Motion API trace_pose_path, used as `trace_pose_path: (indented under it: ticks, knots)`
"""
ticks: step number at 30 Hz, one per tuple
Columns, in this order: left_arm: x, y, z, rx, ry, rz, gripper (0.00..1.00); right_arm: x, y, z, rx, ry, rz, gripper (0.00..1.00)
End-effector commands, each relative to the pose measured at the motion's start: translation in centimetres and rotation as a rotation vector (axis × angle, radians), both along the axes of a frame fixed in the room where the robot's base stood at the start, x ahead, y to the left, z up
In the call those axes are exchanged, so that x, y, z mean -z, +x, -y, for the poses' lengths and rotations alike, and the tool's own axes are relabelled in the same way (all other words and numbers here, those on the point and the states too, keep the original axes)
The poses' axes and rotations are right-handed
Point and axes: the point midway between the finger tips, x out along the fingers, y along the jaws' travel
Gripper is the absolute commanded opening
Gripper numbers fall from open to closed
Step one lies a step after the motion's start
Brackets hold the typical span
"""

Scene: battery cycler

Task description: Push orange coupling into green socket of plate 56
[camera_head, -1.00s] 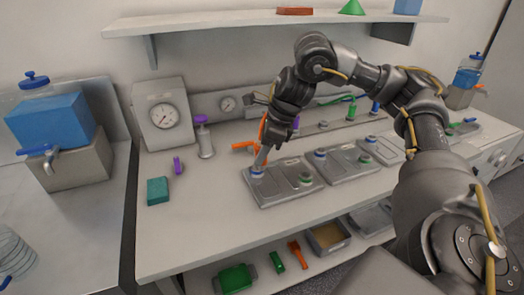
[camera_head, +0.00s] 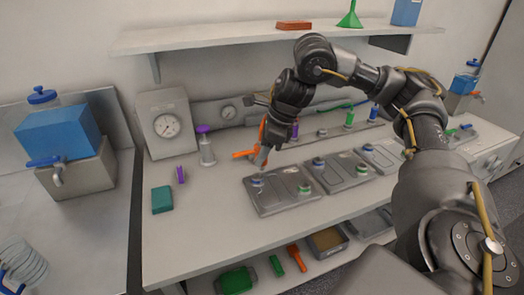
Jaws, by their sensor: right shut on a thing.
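My right gripper (camera_head: 261,159) is shut on what appears to be the orange coupling, just above and behind the nearest grey plate (camera_head: 270,205). The coupling is mostly hidden by the fingers; a strip of orange (camera_head: 263,130) shows along the gripper's left side. Another orange piece (camera_head: 243,154) shows to its left, and I cannot tell whether they join. The nearest plate has a blue-ringed socket (camera_head: 257,182) at left and a green socket (camera_head: 304,189) at right; the gripper is apart from both. Plate numbers are too small to read. My left gripper is out of view.
More plates (camera_head: 337,173) with blue and green sockets run right along the bench. Green (camera_head: 350,117) and purple (camera_head: 295,131) pieces stand behind them. A teal block (camera_head: 162,200) and a gauge box (camera_head: 168,125) are at left.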

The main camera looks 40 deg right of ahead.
Motion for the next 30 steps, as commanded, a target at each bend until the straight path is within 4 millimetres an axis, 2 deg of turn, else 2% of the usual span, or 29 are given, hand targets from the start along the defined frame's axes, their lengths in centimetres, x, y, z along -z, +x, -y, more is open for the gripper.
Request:
trace_pose_path:
  ticks: [3,14,17,20,24,27,30]
  knots:
    - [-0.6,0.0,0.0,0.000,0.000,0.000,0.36,-0.5,0.0,0.0,0.000,0.000,0.000,0.02]
    - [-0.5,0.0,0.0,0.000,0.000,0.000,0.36,-0.3,0.1,-0.5,-0.029,-0.001,-0.001,0.02]
    - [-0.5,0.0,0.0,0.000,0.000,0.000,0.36,0.5,0.3,-2.4,-0.135,-0.005,-0.007,0.02]
    - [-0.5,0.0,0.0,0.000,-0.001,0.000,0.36,1.8,0.4,-5.8,-0.336,-0.009,-0.013,0.02]
    - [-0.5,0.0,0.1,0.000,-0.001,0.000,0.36,4.4,-0.3,-11.0,-0.712,-0.015,-0.017,0.02]
    - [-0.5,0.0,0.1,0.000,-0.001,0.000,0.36,6.2,-1.2,-13.6,-0.969,-0.015,-0.016,0.02]
    - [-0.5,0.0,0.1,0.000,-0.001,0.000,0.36,7.6,-2.1,-15.0,-1.177,-0.012,-0.011,0.02]
